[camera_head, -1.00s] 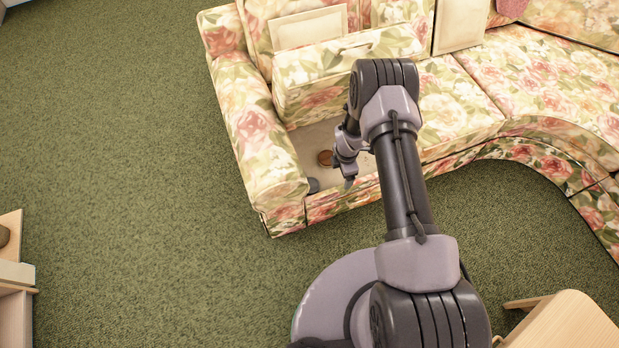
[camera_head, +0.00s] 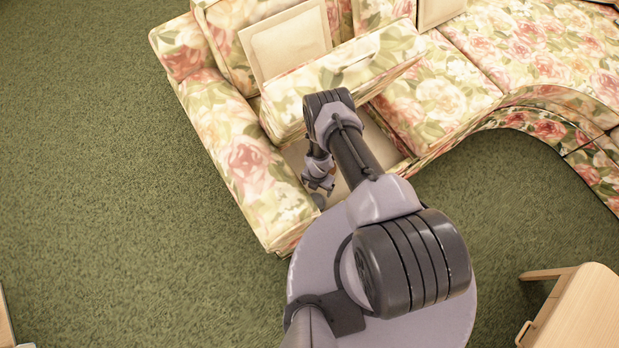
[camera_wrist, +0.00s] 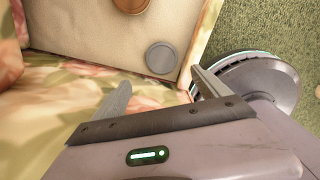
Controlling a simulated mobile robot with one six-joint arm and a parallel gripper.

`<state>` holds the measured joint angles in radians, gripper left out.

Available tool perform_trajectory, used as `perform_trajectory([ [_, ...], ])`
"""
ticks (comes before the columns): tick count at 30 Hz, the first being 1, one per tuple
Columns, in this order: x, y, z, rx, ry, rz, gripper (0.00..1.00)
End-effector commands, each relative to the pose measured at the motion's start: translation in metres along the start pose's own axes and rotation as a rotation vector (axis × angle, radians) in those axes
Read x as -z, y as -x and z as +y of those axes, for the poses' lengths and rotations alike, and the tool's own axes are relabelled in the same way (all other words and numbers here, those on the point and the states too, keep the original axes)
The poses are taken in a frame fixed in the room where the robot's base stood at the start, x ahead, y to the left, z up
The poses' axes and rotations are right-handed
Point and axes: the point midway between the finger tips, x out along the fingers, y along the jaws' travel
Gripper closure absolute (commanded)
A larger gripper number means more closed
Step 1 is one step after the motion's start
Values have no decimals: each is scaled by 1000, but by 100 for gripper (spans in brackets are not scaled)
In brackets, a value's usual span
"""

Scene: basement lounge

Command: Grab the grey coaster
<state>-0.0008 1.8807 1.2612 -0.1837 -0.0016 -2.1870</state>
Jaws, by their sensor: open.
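The grey coaster (camera_wrist: 162,57) is a small round disc lying on the beige floor of the open sofa compartment, near its corner, in the wrist view. In the head view the coaster (camera_head: 319,200) shows partly, just below my gripper. My gripper (camera_head: 319,181) is over the compartment, and in the wrist view its two fingers (camera_wrist: 160,92) are apart with nothing between them. The coaster appears beyond the fingertips, between their lines, and is apart from them.
A brown round object (camera_wrist: 131,4) lies in the same compartment. The compartment's floral walls (camera_head: 262,165) and raised seat cushion (camera_head: 345,75) surround my gripper closely. A wooden table (camera_head: 575,305) stands at lower right. Green carpet (camera_head: 90,180) at left is clear.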

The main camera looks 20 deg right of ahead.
Motion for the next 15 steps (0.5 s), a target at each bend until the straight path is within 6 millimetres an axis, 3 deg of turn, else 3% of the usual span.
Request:
perform_trajectory([
  [1,1,-24,-1,1,-2,1,14],
  [6,1,-74,0,1,-1,1,14],
  [10,1,-102,0,1,-1,1,14],
  [15,1,-118,0,2,-2,1,14],
])
